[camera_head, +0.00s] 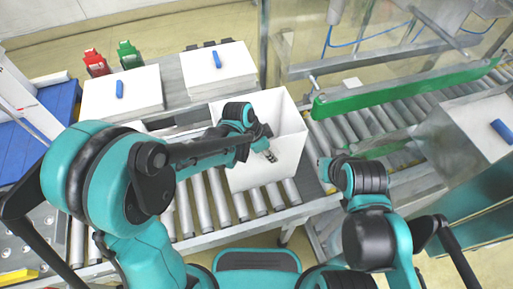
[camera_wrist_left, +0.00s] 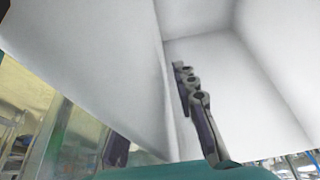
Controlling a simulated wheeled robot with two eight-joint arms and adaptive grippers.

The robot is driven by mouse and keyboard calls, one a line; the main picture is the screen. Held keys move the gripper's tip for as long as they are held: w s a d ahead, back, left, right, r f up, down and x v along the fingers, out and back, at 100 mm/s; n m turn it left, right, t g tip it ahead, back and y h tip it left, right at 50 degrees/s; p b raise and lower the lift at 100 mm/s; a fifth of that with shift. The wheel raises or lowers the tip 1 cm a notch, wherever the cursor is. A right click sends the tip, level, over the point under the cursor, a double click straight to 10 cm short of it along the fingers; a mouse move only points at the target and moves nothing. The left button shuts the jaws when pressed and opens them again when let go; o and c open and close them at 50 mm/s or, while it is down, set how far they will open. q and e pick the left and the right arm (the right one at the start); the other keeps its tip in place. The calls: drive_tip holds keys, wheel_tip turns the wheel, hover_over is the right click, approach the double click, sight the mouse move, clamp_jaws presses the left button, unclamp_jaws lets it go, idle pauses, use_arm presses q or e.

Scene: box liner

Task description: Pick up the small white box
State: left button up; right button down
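The white box (camera_head: 283,176) stands open-topped on the roller conveyor in the middle of the head view. In the left wrist view the white walls of the box (camera_wrist_left: 225,60) fill most of the picture. One finger of my left gripper (camera_wrist_left: 160,110) is inside the box, and the other shows beyond a wall's edge, partly hidden. The fingers are apart with that wall between them; firm contact is not visible. My right gripper (camera_head: 324,170) is right of the box, small and partly hidden, apparently empty.
White stacks with blue items on top, left (camera_head: 122,95) and right (camera_head: 218,70), lie behind the conveyor. Red (camera_head: 96,63) and green (camera_head: 130,55) bins stand farther back. A green-railed conveyor (camera_head: 400,90) runs at the right.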

use_arm(q)
drive_tip(key=shift+f+b, duration=0.25)
drive_tip(key=shift+b, duration=0.05)
clamp_jaws()
drive_tip(key=shift+r, duration=0.15)
idle(0.3)
